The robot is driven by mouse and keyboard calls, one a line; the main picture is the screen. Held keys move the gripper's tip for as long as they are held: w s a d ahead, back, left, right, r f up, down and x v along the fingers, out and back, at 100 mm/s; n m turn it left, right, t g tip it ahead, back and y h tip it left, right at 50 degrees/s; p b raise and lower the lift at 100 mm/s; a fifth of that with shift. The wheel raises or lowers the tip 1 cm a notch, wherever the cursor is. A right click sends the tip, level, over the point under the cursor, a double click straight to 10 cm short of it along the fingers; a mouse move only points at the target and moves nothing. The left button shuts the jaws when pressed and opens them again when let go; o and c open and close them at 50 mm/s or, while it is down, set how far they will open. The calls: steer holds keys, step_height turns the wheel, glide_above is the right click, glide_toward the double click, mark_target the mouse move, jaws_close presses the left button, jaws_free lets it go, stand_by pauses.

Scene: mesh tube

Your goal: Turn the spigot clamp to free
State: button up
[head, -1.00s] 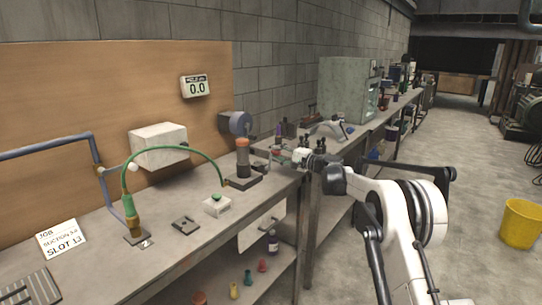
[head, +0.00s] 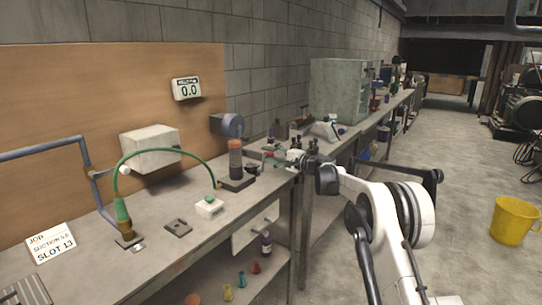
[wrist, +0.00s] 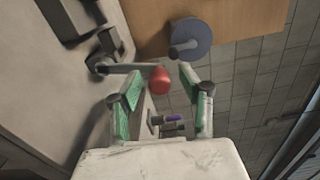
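A lever with a red ball knob (wrist: 160,80) shows in the wrist view, its grey arm (wrist: 128,69) running left to a dark pivot (wrist: 101,66) above the bench. I take this for the spigot clamp's handle; the spigot itself is not clear. My gripper (wrist: 161,72) is open, its green-padded fingers on either side of the knob, with gaps visible. Whether the knob lies at fingertip depth is unclear. In the head view my gripper (head: 274,160) is small, beside a dark stand (head: 238,184) holding an orange-topped brown cylinder (head: 235,158).
A green hose (head: 160,150) arches over the bench (head: 170,255) to a fitting at left. A round blue-grey part (wrist: 190,38) shows beyond the knob.

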steer(key=v, duration=1.2)
